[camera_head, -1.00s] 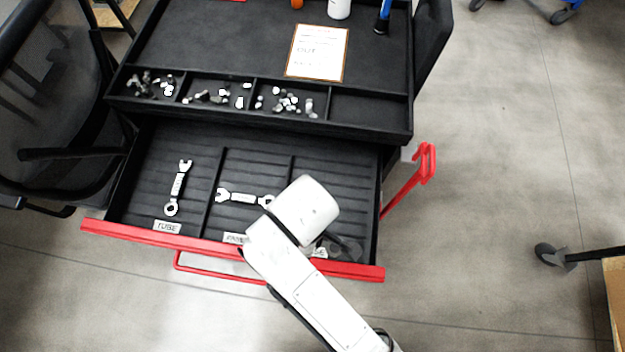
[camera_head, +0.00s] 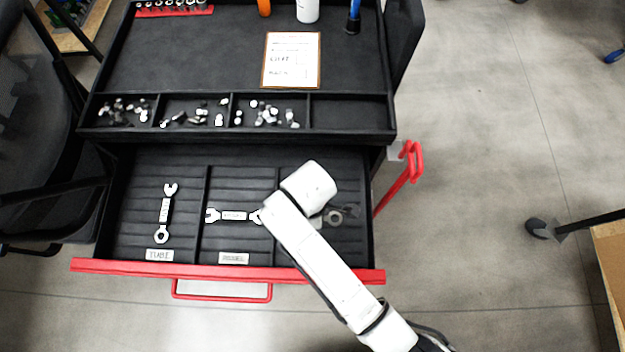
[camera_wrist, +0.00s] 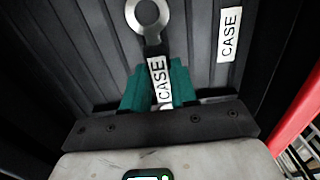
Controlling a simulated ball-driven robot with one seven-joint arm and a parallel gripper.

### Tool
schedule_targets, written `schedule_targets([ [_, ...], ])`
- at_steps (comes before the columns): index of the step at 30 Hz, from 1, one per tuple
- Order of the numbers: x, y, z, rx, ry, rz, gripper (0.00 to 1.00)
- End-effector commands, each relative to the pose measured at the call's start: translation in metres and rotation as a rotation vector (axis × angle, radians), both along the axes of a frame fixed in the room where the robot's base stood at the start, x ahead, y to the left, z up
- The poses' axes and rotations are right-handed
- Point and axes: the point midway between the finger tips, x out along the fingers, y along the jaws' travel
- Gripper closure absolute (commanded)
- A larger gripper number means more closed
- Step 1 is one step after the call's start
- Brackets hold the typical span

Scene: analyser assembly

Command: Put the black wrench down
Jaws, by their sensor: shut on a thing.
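The black wrench (camera_wrist: 153,42), with a white CASE label on its handle and a grey ring end, is held between the teal fingers of my gripper (camera_wrist: 160,88). The ring end points away from my gripper over the ribbed drawer floor. In the head view, part of the wrench (camera_head: 334,217) shows beside my arm, over the right compartment of the open drawer (camera_head: 352,182). My arm hides most of the gripper there. I cannot tell whether the wrench touches the floor. A white CASE label (camera_wrist: 229,34) lies to its right in the wrist view.
A silver wrench (camera_head: 165,212) lies in the left compartment and another (camera_head: 234,216) in the middle one. The drawer's red front edge (camera_head: 215,270) is near my arm. Above the drawer is a tray of small parts (camera_head: 350,112). A black chair (camera_head: 45,200) stands left.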

Motion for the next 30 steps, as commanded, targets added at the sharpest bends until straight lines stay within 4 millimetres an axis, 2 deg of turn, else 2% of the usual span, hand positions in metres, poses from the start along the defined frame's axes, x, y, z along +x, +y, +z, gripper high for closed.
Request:
schedule_targets([
  [5, 0.008, -0.003, -0.01, 0.001, 0.0, -0.001, 1.0],
  [13, 0.01, -0.005, -0.042, 0.0, 0.0, 0.0, 1.0],
  [26, 0.01, -0.005, -0.047, 0.0, -0.001, -0.001, 1.0],
  [27, 0.01, -0.005, -0.047, 0.0, -0.001, 0.0, 0.7],
  [30, 0.01, -0.005, -0.047, 0.001, -0.001, 0.0, 0.61],
])
